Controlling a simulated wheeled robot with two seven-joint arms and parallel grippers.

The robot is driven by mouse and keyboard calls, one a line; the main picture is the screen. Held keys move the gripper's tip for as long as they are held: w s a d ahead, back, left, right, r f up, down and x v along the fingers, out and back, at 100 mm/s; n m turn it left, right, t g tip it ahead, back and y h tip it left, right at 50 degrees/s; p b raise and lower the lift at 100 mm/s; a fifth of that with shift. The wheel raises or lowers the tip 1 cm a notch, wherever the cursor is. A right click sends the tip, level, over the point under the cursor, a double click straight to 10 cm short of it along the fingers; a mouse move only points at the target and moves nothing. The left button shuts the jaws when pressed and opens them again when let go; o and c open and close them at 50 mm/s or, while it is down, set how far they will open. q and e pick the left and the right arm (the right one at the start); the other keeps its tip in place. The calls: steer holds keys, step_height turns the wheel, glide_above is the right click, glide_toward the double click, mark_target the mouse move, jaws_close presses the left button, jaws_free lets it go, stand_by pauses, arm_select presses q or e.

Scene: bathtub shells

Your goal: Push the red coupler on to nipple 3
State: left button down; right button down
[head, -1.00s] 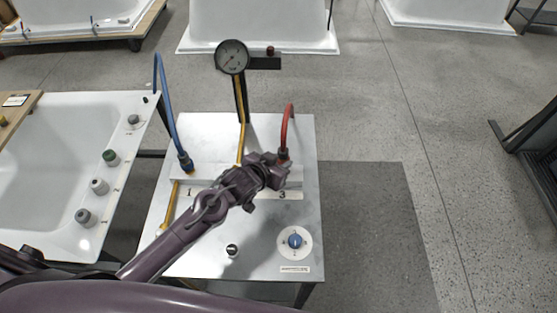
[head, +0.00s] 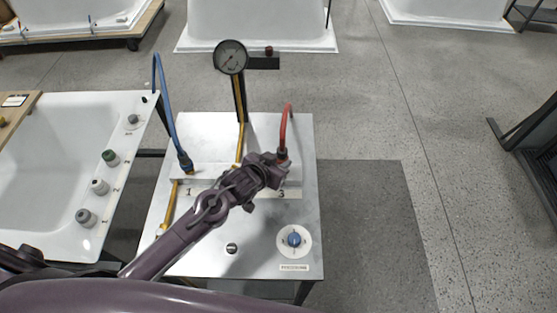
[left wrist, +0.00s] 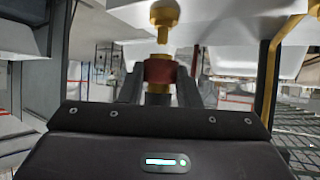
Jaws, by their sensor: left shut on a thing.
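My left gripper (head: 279,166) reaches in from the left over the grey bench (head: 205,258). It is shut on the red coupler (left wrist: 160,72), which sits between the two fingers in the left wrist view. The red hose (head: 285,127) rises from the coupler in the head view. The label 3 (head: 281,194) is just below the gripper in the head view, where the gripper hides the nipple. My right gripper is not in view.
A blue hose (head: 166,105) ends in a coupler near label 1 (head: 188,191). A pressure gauge (head: 231,57) stands behind on a post. A blue knob (head: 294,239) is at the front right. A white tub (head: 45,155) stands left; floor on the right is open.

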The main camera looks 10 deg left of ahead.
arm_select(q)
steer(key=shift+f+b, duration=0.6)
steer(key=shift+f, duration=0.9)
steer(key=c, duration=1)
jaws_free()
steer(key=shift+s+a+r, duration=0.15)
steer(key=shift+s+r, duration=0.05)
steer(key=shift+s, duration=0.25)
steer(key=b+v, duration=0.1)
steer(key=v, duration=0.5)
steer(key=shift+s+r+b, duration=0.25)
steer(key=shift+r+b, duration=0.1)
steer(key=shift+b, duration=0.05)
steer(key=shift+a, duration=0.1)
